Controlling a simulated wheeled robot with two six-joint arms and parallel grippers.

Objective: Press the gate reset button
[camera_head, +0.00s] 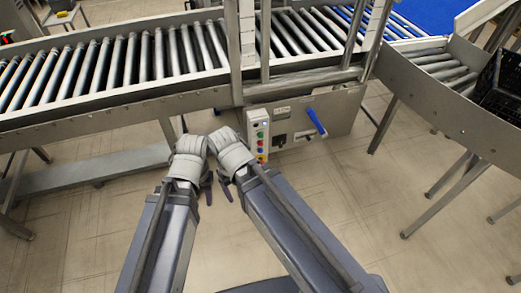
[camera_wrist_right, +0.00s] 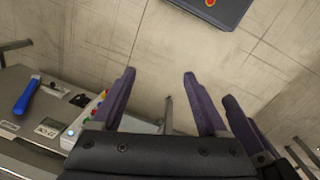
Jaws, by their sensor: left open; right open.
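A pale control box (camera_head: 258,136) with a column of small coloured buttons stands under the conveyor frame, just beyond my right gripper. The box also shows in the right wrist view (camera_wrist_right: 88,122), beside the left finger. My left gripper (camera_head: 207,190) is open and points down, its fingers partly hidden. My right gripper (camera_head: 226,189) is open and empty close beside it; its spread fingers show in the right wrist view (camera_wrist_right: 160,76).
A blue handle (camera_head: 317,122) sticks out of the grey cabinet right of the buttons. A roller conveyor (camera_head: 120,62) runs behind, and a curved one with a black crate (camera_head: 503,88) stands at the right. The tiled floor (camera_head: 80,230) is clear at the left.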

